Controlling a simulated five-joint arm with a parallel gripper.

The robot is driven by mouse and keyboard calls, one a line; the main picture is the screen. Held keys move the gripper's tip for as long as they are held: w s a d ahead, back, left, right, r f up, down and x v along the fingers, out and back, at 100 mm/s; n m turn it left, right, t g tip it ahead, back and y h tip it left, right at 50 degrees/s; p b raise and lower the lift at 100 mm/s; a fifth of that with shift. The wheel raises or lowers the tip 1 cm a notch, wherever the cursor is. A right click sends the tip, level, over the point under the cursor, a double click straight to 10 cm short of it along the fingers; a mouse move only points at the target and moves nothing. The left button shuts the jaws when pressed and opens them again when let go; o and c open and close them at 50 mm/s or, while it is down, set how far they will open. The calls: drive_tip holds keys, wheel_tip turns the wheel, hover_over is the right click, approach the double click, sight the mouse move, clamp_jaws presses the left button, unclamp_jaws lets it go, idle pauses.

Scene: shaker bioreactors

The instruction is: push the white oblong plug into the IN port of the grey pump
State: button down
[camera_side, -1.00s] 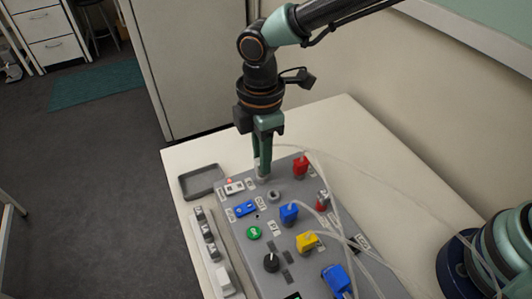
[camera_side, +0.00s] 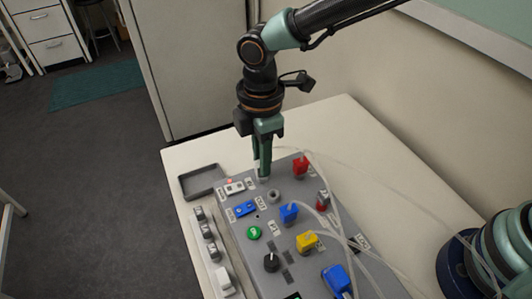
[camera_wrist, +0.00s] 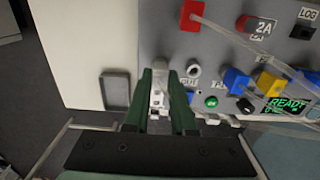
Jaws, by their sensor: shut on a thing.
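My gripper (camera_side: 263,172) points straight down over the far end of the grey pump panel (camera_side: 288,183). It is shut on the white oblong plug, which shows as a pale piece (camera_wrist: 158,97) between the two green fingers in the wrist view. In the side view the fingers mostly hide the plug, and its tip is low at the panel surface. I cannot tell whether the plug is in a port, and the IN label cannot be read for certain. A round grey socket (camera_side: 273,195) with a dark hole is just beside the fingertips.
A red plug (camera_side: 300,166) stands close to the right of my gripper. A white switch block (camera_side: 234,187) and an empty grey tray (camera_side: 203,181) lie to the left.

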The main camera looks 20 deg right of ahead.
drive_tip(key=shift+f, duration=0.3)
drive_tip(key=c, duration=0.7)
unclamp_jaws()
drive_tip(key=shift+r, duration=0.1)
wheel_tip(320, 180, up, 12)
drive_tip(key=w+d+r+m+t, duration=0.1)
drive_tip(key=d+r+m, duration=0.25)
drive_tip(key=d, duration=0.45)
drive_tip(key=s+d+m+t, duration=0.1)
drive_tip(key=s+d+m, duration=0.1)
drive_tip(key=d+m, duration=0.2)
drive_tip(key=s+d+m+t, duration=0.2)
drive_tip(key=d+m, duration=0.3)
drive_tip(key=d, duration=0.5)
drive_tip(key=s+d+m+t, duration=0.1)
drive_tip(key=s+d+m, duration=0.2)
drive_tip(key=d+m, duration=0.2)
drive_tip(key=shift+s+d+f+m+t, duration=0.15)
drive_tip(key=shift+d+f, duration=0.05)
drive_tip(key=shift+d, duration=0.35)
drive_tip(key=shift+s+d+f+m+t, duration=0.1)
drive_tip(key=shift+d+f+t, duration=0.1)
drive_tip(key=shift+d, duration=0.35)
